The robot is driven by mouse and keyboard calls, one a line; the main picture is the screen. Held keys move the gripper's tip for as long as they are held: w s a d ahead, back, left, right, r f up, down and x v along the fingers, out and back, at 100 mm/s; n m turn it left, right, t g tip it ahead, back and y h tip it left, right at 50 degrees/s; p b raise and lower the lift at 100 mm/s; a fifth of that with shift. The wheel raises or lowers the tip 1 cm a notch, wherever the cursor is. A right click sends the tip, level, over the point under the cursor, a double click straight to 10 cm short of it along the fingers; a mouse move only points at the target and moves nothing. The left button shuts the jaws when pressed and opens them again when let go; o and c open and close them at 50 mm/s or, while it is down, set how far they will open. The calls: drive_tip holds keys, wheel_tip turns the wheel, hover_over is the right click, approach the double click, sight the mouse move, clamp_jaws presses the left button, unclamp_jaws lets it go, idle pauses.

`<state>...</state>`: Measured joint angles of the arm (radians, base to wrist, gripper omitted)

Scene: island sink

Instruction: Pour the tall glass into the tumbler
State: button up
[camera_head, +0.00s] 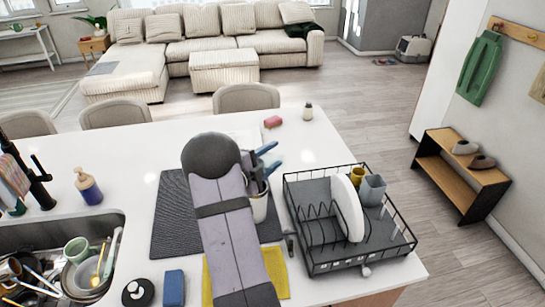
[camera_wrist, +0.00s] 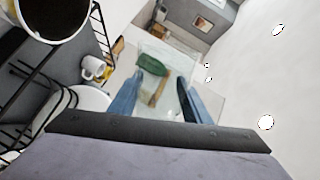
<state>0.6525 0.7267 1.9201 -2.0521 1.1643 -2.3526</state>
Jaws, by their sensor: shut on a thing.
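My gripper (camera_wrist: 158,92) is shut on a clear, see-through glass (camera_wrist: 212,105), its two blue fingers on either side in the wrist view. The glass looks tilted there; I cannot make out any contents. In the head view my gripper (camera_head: 269,158) is above the counter, partly behind my arm, and the glass is hard to make out. A white container with a dark inside (camera_wrist: 40,22) is at the upper left of the wrist view. A white container (camera_head: 258,207) is partly hidden by my arm in the head view. I cannot tell which vessel is the tumbler.
The sink (camera_head: 112,220) at left is full of dishes.

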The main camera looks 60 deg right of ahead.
drive_tip(key=w+r+m+t+h+b, duration=0.1)
drive_tip(key=w+r+m+t+b, duration=0.2)
drive_tip(key=m+b, duration=0.7)
drive_tip(key=shift+w+r+m+t+b, duration=0.35)
drive_tip(key=shift+w+r+m, duration=0.95)
drive_tip(key=shift+m, duration=3.3)
drive_tip(key=shift+s+r, duration=0.1)
drive_tip(key=shift+s, duration=0.05)
